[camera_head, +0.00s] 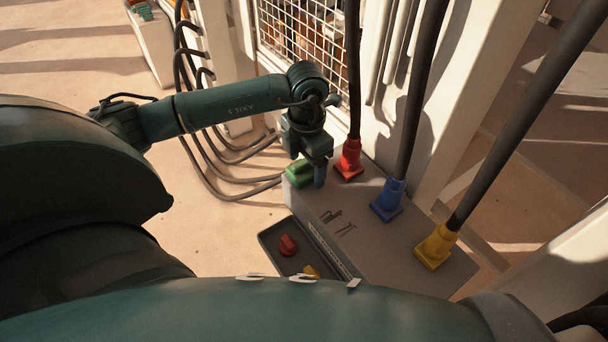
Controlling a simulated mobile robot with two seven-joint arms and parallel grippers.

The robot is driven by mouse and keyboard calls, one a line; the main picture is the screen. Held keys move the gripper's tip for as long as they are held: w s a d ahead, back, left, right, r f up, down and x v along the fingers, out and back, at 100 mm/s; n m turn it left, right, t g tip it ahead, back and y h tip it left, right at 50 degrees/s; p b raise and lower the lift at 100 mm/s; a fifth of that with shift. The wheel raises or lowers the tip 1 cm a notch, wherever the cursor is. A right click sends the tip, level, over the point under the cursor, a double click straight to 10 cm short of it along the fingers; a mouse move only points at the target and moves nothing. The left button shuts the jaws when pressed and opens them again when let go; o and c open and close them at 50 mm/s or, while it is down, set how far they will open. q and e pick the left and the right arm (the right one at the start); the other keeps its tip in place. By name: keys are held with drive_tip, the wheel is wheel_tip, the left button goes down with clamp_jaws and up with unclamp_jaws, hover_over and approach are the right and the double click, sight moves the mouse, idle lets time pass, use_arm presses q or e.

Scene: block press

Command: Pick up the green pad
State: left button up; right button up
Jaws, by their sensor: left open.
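The green pad (299,173) lies at the far left corner of the grey press block. My left gripper (314,176) points down right at the green pad, with one finger visible just to the pad's right. The gripper is open. Its other finger is hidden or hard to make out, so I cannot tell whether it touches the pad. My right gripper is not in the view.
Red (348,160), blue (389,201) and yellow (436,246) bases with thick dark rods stand along the grey block (375,245). A dark tray (271,239) in front holds a red piece (288,244) and a yellow piece (311,271). Cables hang behind my left arm.

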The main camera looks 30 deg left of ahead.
use_arm(q)
drive_tip(key=c, duration=1)
drive_tip(key=shift+r, duration=0.1)
drive_tip(key=shift+c, duration=0.2)
wheel_tip(320, 180, up, 10)
drive_tip(key=shift+b, duration=0.4)
drive_tip(key=o, duration=0.4)
drive_tip(key=c, duration=0.3)
